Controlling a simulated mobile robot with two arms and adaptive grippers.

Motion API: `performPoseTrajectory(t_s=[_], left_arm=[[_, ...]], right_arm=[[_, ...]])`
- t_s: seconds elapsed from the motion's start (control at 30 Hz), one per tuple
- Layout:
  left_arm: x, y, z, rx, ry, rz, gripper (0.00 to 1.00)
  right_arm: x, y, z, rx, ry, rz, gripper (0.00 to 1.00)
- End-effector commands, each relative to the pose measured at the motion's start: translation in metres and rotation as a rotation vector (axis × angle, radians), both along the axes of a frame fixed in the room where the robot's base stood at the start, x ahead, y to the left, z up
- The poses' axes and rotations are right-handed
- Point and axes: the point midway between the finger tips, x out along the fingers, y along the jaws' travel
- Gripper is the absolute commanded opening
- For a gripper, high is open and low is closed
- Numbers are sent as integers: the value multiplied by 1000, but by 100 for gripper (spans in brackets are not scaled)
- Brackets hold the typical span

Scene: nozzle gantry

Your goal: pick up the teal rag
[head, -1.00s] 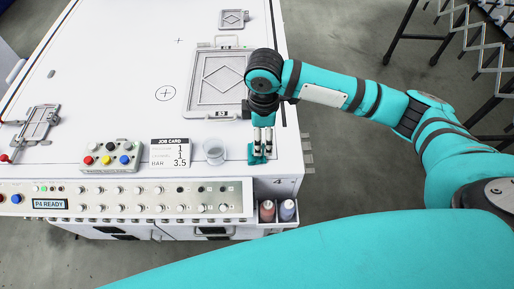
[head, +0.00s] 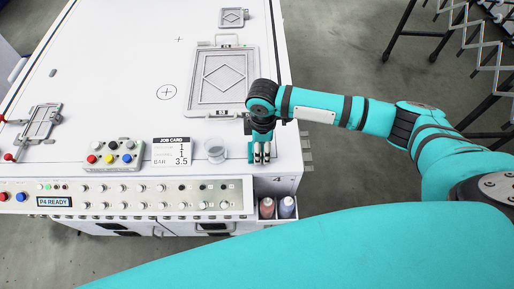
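The teal rag (head: 251,153) lies on the white top near its front right corner. Only a small part of it shows, at the left of my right gripper; the rest is hidden behind the gripper. My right gripper (head: 262,158) points down at the rag, its two pale fingertips close together at the rag's level. Whether the fingers touch the rag or have any of it between them cannot be made out. My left gripper is not in the head view.
A clear cup (head: 214,151) stands just left of the rag, beside the job card (head: 172,151) and a box of coloured knobs (head: 113,154). A grey framed plate (head: 222,80) lies behind. Two bottles (head: 286,207) sit in a holder below the front edge.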

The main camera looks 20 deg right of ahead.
Motion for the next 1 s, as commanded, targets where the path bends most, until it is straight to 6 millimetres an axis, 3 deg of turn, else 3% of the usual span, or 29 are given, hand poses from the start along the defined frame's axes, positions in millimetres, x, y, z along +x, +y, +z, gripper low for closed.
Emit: performPoseTrajectory(t_s=[0.03,0.4,0.73,1.0], left_arm=[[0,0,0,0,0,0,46],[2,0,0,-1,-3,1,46],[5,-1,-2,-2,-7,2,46],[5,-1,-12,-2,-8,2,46]], right_arm=[[0,0,0,0,0,0,54],[-1,0,-1,-1,2,0,8],[0,0,8,-1,1,-1,8],[1,1,61,2,-3,0,8]])
